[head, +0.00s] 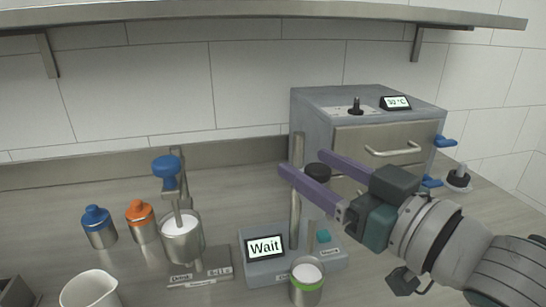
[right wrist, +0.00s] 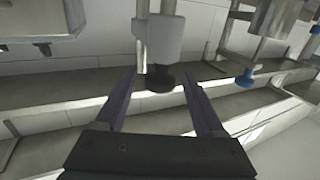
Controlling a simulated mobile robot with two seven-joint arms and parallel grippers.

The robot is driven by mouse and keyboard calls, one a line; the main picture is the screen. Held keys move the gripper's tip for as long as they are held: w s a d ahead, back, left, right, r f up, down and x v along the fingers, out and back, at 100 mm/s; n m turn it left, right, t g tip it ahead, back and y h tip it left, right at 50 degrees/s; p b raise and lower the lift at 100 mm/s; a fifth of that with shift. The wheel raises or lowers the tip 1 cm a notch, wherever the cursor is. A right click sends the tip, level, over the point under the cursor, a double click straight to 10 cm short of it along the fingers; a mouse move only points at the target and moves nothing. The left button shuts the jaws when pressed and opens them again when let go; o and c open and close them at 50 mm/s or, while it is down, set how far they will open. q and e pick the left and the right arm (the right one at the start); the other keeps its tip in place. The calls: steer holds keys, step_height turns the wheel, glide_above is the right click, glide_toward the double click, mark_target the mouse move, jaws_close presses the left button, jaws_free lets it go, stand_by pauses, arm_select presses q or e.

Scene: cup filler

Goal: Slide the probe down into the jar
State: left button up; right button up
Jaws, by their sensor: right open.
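The jar (head: 306,287), a metal cup with a green band and white contents, stands in front of the grey meter base (head: 262,271), whose screen reads "Wait". A thin grey probe rod (head: 311,236) stands upright above the jar; my gripper partly hides its upper part, and I cannot tell how deep its tip is. A black knob (head: 317,172) is by the meter's post (head: 297,190). My right gripper (head: 302,163) is open, its purple fingers on either side of the knob. In the right wrist view the knob (right wrist: 160,79) lies between the fingertips (right wrist: 158,74). My left gripper is out of view.
A blue-handled filler (head: 166,170) with a metal cup (head: 182,238) stands left of the meter. Blue-capped and orange-capped bottles (head: 98,228) (head: 141,222) and a white jug (head: 90,290) are further left. A grey oven (head: 365,130) is behind my right gripper. A shelf (head: 260,10) runs overhead.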

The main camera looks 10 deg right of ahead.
jaws_close()
stand_by(0.4)
stand_by(0.9)
